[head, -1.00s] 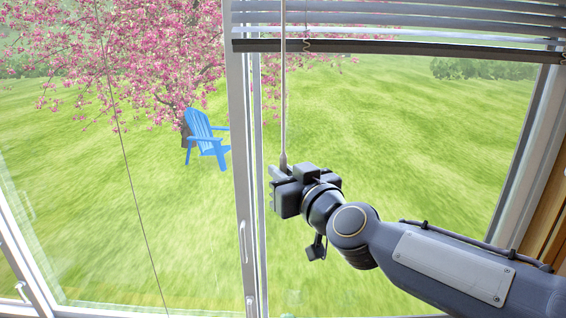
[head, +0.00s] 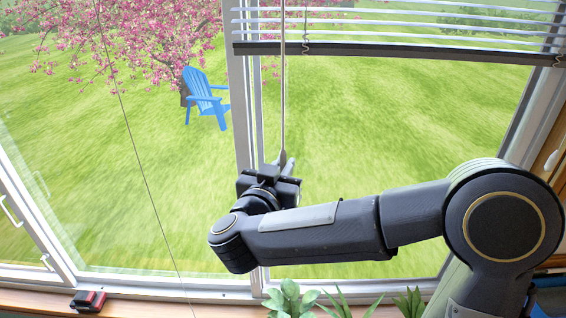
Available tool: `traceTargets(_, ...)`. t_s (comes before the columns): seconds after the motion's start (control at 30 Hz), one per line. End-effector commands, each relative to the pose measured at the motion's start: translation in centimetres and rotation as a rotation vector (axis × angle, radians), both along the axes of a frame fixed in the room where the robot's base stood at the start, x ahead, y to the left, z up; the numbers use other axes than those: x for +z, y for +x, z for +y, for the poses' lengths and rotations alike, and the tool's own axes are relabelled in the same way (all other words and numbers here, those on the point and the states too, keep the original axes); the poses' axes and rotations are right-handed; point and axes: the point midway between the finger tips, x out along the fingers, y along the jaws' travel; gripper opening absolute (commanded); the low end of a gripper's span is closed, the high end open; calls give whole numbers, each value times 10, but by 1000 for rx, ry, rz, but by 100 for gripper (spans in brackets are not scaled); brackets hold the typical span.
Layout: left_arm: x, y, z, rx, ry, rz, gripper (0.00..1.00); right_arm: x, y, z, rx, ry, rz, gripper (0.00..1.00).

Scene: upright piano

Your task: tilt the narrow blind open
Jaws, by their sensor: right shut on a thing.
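The narrow blind (head: 400,47) hangs at the top right of the head view, drawn up over the right window pane. Its slats show thin, with gaps between them through which the lawn is seen. A thin grey tilt wand (head: 283,95) hangs down from its left part. My right gripper (head: 282,162) is shut on the lower end of the wand, in front of the pane. The fingertips are small and partly hidden by the gripper body. My left gripper is not in view.
A window frame post (head: 243,120) stands just left of the wand. A thin cord (head: 140,170) hangs over the left pane. Green plants (head: 292,300) and a red and black object (head: 88,301) are along the sill (head: 225,309).

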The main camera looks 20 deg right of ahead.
Motion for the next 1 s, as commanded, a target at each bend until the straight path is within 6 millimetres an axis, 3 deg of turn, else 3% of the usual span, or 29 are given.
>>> traceTargets(0.4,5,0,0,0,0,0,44,-1,0,0,-185,0,2,0)
traceTargets(0.97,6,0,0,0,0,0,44,0,0,-1,-211,2,1,0)
traceTargets(1.0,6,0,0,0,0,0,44,0,0,-1,-211,2,1,17)
